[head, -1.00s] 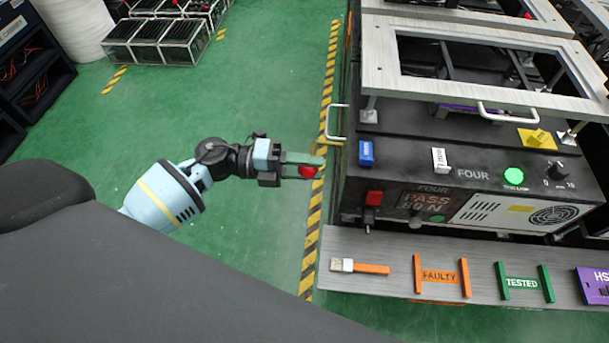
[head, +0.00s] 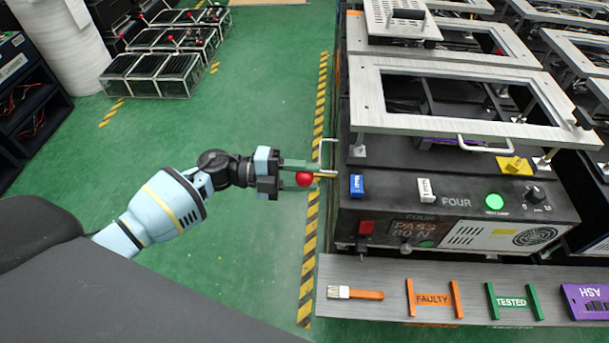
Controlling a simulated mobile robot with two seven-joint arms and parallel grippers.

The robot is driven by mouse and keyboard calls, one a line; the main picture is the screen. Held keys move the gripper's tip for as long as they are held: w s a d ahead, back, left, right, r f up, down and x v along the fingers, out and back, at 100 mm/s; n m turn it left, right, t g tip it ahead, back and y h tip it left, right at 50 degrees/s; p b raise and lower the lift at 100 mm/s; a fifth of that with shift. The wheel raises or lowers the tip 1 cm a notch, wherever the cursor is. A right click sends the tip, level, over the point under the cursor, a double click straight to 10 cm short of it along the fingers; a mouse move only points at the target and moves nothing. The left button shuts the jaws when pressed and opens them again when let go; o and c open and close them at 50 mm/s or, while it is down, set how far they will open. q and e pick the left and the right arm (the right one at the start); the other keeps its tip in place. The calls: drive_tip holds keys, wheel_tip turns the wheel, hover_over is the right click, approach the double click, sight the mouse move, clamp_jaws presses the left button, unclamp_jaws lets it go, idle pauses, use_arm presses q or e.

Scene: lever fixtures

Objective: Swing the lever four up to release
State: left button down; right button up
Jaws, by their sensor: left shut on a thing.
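The lever of fixture four shows as a red ball knob (head: 303,179) with a short brass-coloured rod (head: 325,175) reaching to the left side of the black box labelled FOUR (head: 455,202). My left gripper (head: 300,178) comes in from the left with its fingers around the knob, shut on it. The rod looks about level in this view. The fixture's silver top frame (head: 460,124) sits above the box on posts. Where the rod joins the fixture is hard to make out. My right gripper is not in view.
More fixtures stand behind. Green floor (head: 245,100) is open to the left, beyond yellow-black tape (head: 309,240).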

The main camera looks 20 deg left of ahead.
use_arm(q)
drive_tip(key=c, duration=1.3)
unclamp_jaws()
drive_tip(key=shift+w+a+r, duration=0.1)
drive_tip(key=shift+w+r, duration=0.05)
drive_tip(key=shift+r, duration=0.05)
drive_tip(key=o, duration=0.4)
drive_tip(key=shift+f, duration=0.1)
drive_tip(key=shift+b+v, duration=0.55)
drive_tip(key=shift+v, duration=3.3)
